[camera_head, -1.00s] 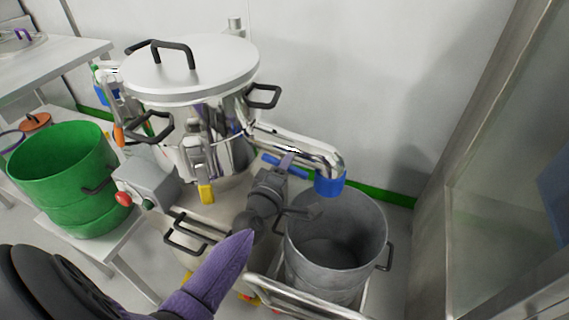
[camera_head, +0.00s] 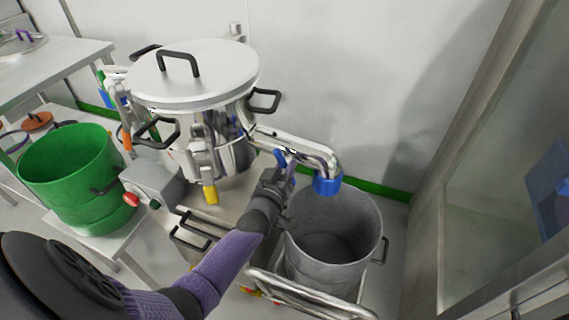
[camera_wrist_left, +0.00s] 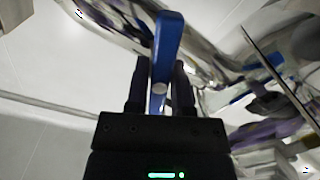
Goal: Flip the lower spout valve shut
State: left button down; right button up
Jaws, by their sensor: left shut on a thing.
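The blue lever (camera_wrist_left: 166,50) of the spout valve stands between the two dark fingers of my left gripper (camera_wrist_left: 160,88) in the left wrist view. My left gripper (camera_head: 281,172) is shut on this lever, just below the shiny spout pipe. In the head view only a short blue piece of the lever (camera_head: 280,158) shows beside the fingers; the rest is hidden by the gripper. The metal spout (camera_head: 300,146) runs right from the steel vessel (camera_head: 237,155) and ends in a blue collar (camera_head: 326,183). My right gripper is not in view.
An open grey drum (camera_head: 350,218) stands under the spout on a cart with a tubular rail (camera_head: 300,283). A green bucket (camera_head: 70,175) and a grey box with a red button (camera_head: 131,199) are at left. A wall is behind; a metal-framed glass panel is at right.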

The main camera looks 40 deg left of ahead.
pick_arm(q)
jog(key=shift+m+p, duration=0.55)
jog(key=shift+m, duration=1.65)
jog(key=shift+f, duration=0.1)
jog(key=shift+c, duration=2.4)
grip_release()
